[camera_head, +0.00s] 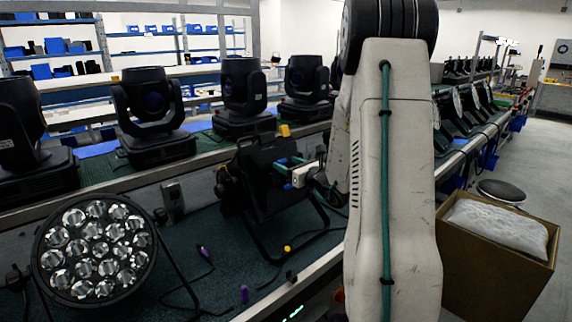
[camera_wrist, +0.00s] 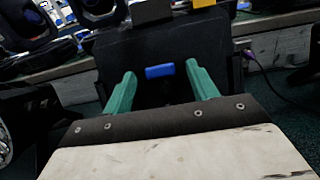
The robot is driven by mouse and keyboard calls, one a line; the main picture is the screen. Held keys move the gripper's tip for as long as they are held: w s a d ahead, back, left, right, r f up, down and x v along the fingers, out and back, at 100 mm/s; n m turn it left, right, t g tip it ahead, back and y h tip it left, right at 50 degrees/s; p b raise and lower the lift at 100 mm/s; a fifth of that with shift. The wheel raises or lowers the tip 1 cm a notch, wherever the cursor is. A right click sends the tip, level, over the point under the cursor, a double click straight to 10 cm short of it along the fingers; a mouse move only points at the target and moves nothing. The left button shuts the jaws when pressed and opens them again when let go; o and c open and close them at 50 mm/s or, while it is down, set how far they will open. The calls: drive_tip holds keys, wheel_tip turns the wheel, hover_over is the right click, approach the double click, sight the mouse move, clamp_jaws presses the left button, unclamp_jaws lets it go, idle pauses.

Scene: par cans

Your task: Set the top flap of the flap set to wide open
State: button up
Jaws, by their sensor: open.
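The black flap set (camera_head: 250,185) is on a lamp on a stand at the middle of the bench in the head view. A dark flat panel (camera_wrist: 120,55) of it fills the middle of the wrist view, but I cannot tell surely which flap this is. A blue tab (camera_wrist: 160,71) sits in front of the panel, between my fingers. A yellow tab (camera_head: 285,130) shows at the set's top edge. My gripper (camera_head: 283,166) is at the set's right side, its green fingers (camera_wrist: 161,85) apart with a gap to the tab. The lamp's front is hidden.
A par can with several round lenses (camera_head: 96,250) stands at front left. Several moving-head lights (camera_head: 152,115) line the bench behind. A purple plug (camera_head: 244,294) and cables lie on the green mat (camera_head: 200,225). A cardboard box (camera_head: 485,265) stands right of my arm.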

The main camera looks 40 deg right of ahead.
drive_tip(key=shift+w, duration=0.65)
drive_tip(key=c, duration=1)
